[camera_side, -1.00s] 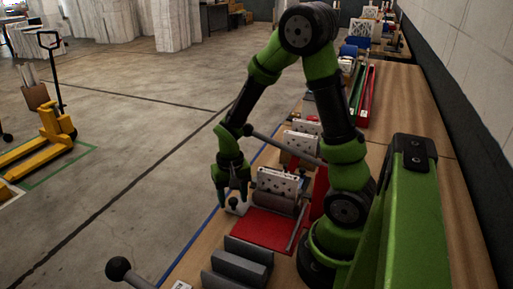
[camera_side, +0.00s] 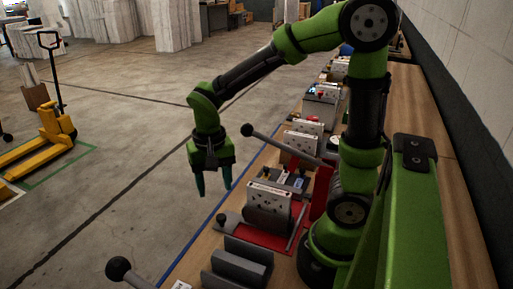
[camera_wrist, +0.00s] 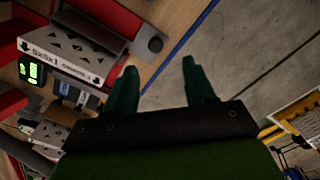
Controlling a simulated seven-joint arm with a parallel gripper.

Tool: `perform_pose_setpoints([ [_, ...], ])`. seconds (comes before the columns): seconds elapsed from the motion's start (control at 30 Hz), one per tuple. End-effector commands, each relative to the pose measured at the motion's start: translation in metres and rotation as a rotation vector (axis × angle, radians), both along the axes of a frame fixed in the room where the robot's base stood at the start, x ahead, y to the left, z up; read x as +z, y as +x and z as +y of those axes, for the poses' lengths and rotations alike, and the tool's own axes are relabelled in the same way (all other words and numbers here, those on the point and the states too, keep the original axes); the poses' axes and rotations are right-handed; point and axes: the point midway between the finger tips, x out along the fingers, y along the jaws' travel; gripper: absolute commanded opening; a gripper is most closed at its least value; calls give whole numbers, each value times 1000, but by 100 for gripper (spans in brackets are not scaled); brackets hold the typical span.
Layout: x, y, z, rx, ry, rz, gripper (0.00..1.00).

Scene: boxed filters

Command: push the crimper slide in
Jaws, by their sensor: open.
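The crimper slide (camera_side: 264,219), a grey block with a black knob (camera_side: 221,219) at its left end, sits over the red bed (camera_side: 266,241) in the side view. A white printed filter box (camera_side: 268,193) stands upright at it. In the wrist view, the filter box (camera_wrist: 62,50) is at upper left, with the knob (camera_wrist: 155,44) to its right. My gripper (camera_side: 214,191) is open and empty, raised to the left of the filter box and above the knob, touching neither. Its two green fingers are spread apart in the wrist view (camera_wrist: 160,66). The slide's underside is hidden.
A long lever with a black ball (camera_side: 247,130) rises behind the crimper. Grey blocks (camera_side: 241,261) stand in front of it, and another black ball (camera_side: 118,268) is at lower left. More boxes stand farther along the bench. Open floor lies left of the bench.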

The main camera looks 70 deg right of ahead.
Motion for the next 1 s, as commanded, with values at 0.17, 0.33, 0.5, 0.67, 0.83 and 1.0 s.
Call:
perform_pose_setpoints([
  [0.17, 37, 1, 0, 0, -1, -6, 54],
  [0.33, 66, 5, -7, 21, 0, -24, 54],
  [0.5, 83, 22, -32, 124, -12, -108, 54],
  [0.67, 97, 30, -59, 118, -27, -163, 54],
  [0.83, 113, 35, -90, 109, -51, -219, 54],
  [1.0, 128, 34, -120, 79, -76, -266, 54],
])
